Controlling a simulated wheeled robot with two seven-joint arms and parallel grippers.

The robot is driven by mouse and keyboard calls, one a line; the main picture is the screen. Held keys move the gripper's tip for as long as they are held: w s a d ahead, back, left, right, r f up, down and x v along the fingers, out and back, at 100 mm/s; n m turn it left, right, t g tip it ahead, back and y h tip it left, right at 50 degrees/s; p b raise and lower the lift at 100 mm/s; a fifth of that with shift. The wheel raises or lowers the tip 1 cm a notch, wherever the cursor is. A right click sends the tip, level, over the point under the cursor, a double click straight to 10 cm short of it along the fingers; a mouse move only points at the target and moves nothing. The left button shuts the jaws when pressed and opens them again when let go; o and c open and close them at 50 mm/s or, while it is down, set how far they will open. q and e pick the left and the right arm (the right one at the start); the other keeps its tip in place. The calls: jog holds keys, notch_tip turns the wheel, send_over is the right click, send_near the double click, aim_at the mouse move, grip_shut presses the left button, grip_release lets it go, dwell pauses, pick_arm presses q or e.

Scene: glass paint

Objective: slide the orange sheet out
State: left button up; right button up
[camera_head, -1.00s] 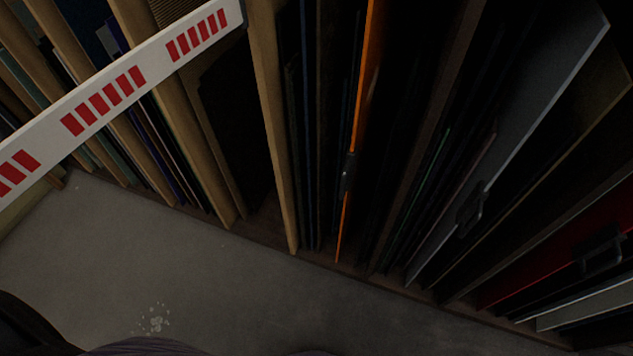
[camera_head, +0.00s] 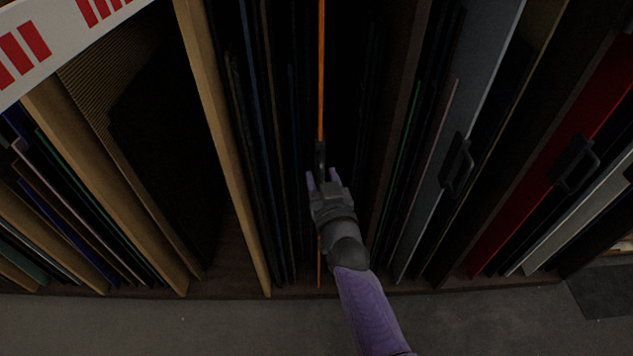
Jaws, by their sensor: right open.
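The orange sheet (camera_head: 321,75) stands upright and edge-on in a rack slot in the middle of the view. A dark handle (camera_head: 320,155) sits on its front edge. My right gripper (camera_head: 322,176) is open, with its fingertips just below the handle; I cannot tell whether they touch it. The gripper and my purple forearm hide part of the sheet's lower edge, and a short orange strip shows beside the wrist. My left gripper is not in view.
Wooden dividers (camera_head: 222,140) and dark sheets stand close on the left. A grey sheet (camera_head: 480,110) with a handle (camera_head: 457,165) and a red sheet (camera_head: 545,170) with a handle (camera_head: 575,165) stand on the right. The floor (camera_head: 200,325) in front is clear.

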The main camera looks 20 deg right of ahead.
jog(key=shift+w, duration=0.55)
grip_shut()
dwell(1.0)
